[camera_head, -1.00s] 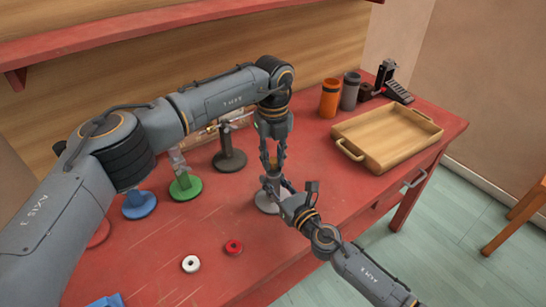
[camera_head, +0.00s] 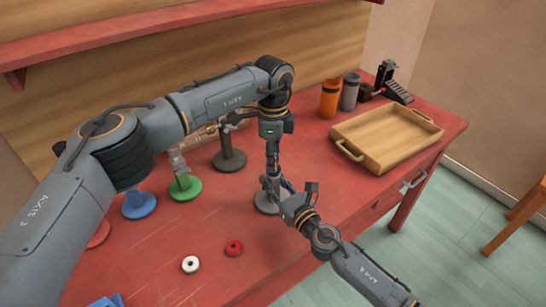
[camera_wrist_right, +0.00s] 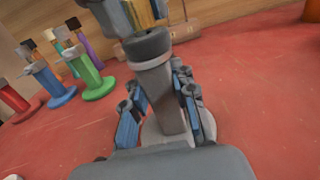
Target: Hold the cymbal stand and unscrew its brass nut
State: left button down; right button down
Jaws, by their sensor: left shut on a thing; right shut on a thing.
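The grey cymbal stand (camera_head: 265,206) stands upright on the red table, its round base showing below my grippers. My right gripper (camera_head: 272,184) reaches in from the lower right and is shut on the stand's post. In the right wrist view its fingers lie either side of the grey post (camera_wrist_right: 168,98). My left gripper (camera_head: 272,168) points straight down from above and is shut on the brass nut (camera_wrist_right: 150,9) at the top of the stand. The nut is cut off by the upper edge of the right wrist view and hidden in the head view.
Several coloured stands, including a green one (camera_head: 186,188) and a blue one (camera_head: 139,205), stand at left, partly behind my left arm. A dark stand (camera_head: 230,160) is behind. A wooden tray (camera_head: 355,134) is at right. White (camera_head: 190,264) and red (camera_head: 233,247) rings lie in front.

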pick_arm(q)
jog(key=shift+r, duration=0.25)
jog(key=shift+r, duration=0.85)
jog(key=shift+r, duration=2.05)
pick_arm(e)
jog(key=c, duration=1)
grip_release()
